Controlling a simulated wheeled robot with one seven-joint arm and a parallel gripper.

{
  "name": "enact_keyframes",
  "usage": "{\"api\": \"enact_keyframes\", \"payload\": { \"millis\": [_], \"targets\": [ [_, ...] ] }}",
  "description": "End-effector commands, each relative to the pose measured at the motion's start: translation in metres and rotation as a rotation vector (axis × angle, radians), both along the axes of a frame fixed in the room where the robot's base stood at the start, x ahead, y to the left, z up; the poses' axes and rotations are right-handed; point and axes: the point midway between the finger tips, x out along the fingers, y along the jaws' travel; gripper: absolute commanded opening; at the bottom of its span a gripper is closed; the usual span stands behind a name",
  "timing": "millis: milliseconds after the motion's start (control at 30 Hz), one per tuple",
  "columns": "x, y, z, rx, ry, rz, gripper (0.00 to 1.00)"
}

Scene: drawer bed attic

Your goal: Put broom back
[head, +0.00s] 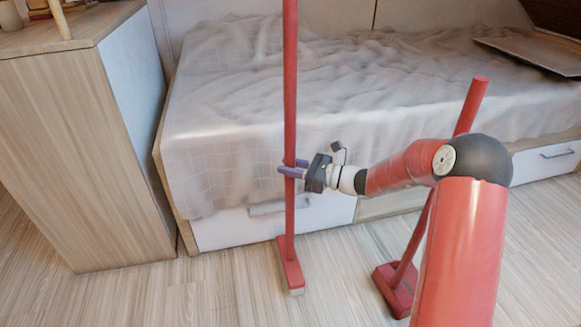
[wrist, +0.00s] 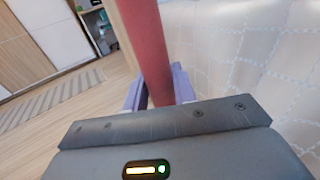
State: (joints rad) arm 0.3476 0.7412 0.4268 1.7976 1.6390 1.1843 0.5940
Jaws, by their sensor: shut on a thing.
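A red broom (head: 290,90) stands nearly upright in front of the bed, its small red head with a pale underside at the bottom, on or just above the floor. My gripper (head: 291,170) is shut on the broom's handle at mid-height, its purple fingers on either side of it. In the wrist view the red handle (wrist: 145,40) runs up between the fingers. A second red, long-handled tool (head: 397,287) leans to the right on the floor, its flat red base showing. My arm hides part of its handle, and I cannot tell its exact kind.
A bed (head: 400,90) with a pale quilt and white drawers (head: 240,225) lies close behind the broom. A wooden cabinet (head: 70,150) stands at the left. The wooden floor (head: 180,295) between cabinet and broom is clear.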

Motion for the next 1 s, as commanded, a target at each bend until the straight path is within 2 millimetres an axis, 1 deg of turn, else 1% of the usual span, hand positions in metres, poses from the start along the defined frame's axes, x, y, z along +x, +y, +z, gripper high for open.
{"api": "enact_keyframes", "payload": {
  "millis": [67, 100, 233, 467, 567, 667, 900, 1000],
  "targets": [
    [0.0, 0.0, -0.003, 0.002, -0.001, 0.0, 0.0],
    [0.0, 0.0, -0.002, 0.0, 0.0, 0.0, 0.32],
    [0.0, 0.0, -0.002, 0.0, 0.0, 0.0, 0.48],
    [0.0, 0.0, -0.002, 0.0, 0.0, 0.0, 0.48],
    [0.0, 0.0, 0.003, 0.0, -0.001, 0.0, 0.48],
    [-0.003, -0.012, 0.001, -0.001, 0.001, -0.003, 0.48],
    [-0.016, -0.051, 0.001, 0.0, 0.002, -0.002, 0.48],
    [-0.019, -0.063, 0.001, 0.0, 0.001, -0.002, 0.48]
  ]
}}
